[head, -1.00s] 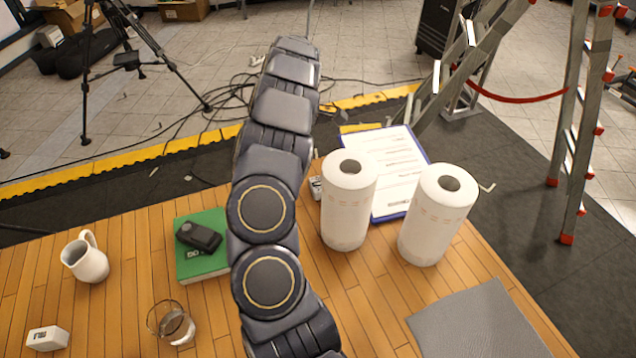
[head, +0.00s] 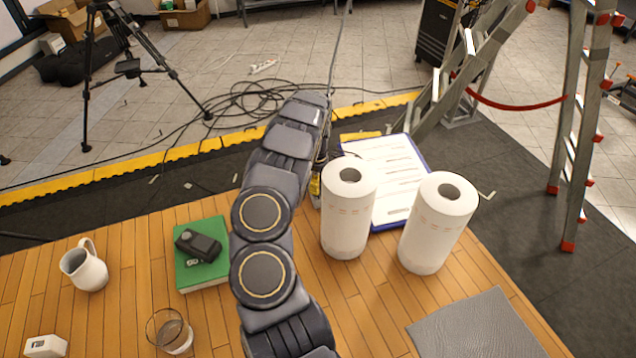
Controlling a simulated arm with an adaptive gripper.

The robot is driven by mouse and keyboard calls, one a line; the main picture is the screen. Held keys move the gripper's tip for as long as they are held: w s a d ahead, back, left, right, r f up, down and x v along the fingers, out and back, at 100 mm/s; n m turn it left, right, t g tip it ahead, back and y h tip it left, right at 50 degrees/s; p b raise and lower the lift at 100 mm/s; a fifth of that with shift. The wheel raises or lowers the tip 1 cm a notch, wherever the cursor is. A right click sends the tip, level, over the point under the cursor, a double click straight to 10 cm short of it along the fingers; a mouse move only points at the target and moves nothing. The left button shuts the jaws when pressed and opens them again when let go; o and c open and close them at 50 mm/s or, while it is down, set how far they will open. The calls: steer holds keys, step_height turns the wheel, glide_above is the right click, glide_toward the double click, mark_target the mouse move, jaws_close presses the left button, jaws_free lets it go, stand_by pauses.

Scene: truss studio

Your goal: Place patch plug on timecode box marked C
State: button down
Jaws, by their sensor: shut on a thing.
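My arm reaches away over the wooden table and hides most of my gripper. A dark and yellow sliver at the gripper (head: 317,182) shows between the arm and the left paper roll. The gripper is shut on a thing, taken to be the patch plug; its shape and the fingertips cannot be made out. A small white box with a dark mark (head: 46,346) sits at the near left table edge; I cannot read its letter. Another small pale box beside the left roll, visible earlier, is now mostly covered by the arm and gripper.
Two paper rolls (head: 349,215) (head: 438,225) stand close right of my arm, before a clipboard (head: 388,165). Left are a green book (head: 205,277) with a black device (head: 198,244), a glass (head: 170,333) and a white jug (head: 84,268). A grey mat (head: 480,330) lies at right.

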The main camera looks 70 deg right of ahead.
steer(key=c, duration=1)
jaws_free()
steer(key=shift+f, duration=0.15)
steer(key=shift+o, duration=0.2)
step_height(320, 180, up, 12)
steer(key=shift+r, duration=0.2)
